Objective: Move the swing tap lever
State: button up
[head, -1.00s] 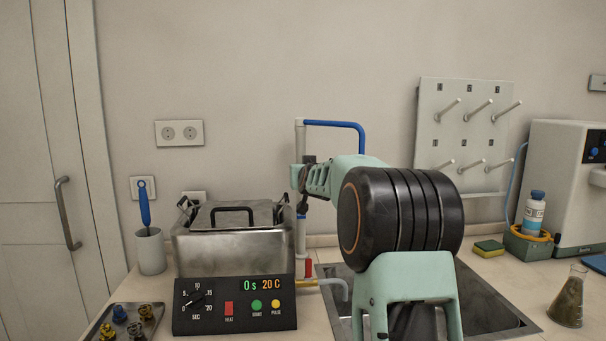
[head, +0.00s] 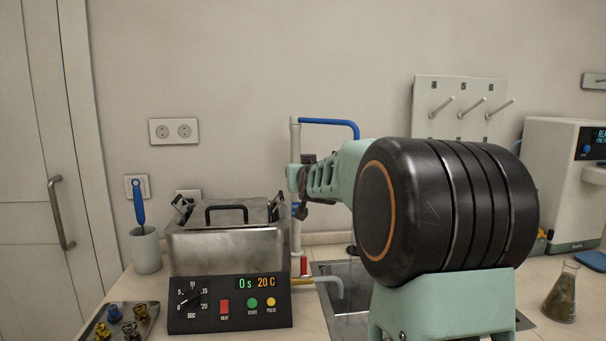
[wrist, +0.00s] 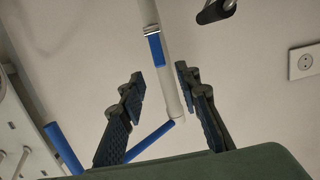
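A tap stands behind the sink: a white upright pipe (head: 295,140) with a blue bent tube (head: 330,122) at its top reaching right. I cannot tell for sure which part is the swing lever. In the wrist view, the white pipe (wrist: 168,88) carries a blue piece (wrist: 157,49), and the blue tube (wrist: 148,141) leaves its end. My gripper (wrist: 160,79) is open and empty, its fingers on either side of the pipe in that view; contact is not visible. In the head view, my gripper (head: 304,186) is beside the pipe, partly hidden.
A metal bath (head: 227,248) with a lidded top and control panel (head: 230,303) stands close left of the tap. The sink (head: 345,300) is partly hidden by my arm. A peg board (head: 455,122) hangs behind; a flask (head: 560,295) stands at right.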

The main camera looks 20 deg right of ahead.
jog(key=shift+v, duration=2.2)
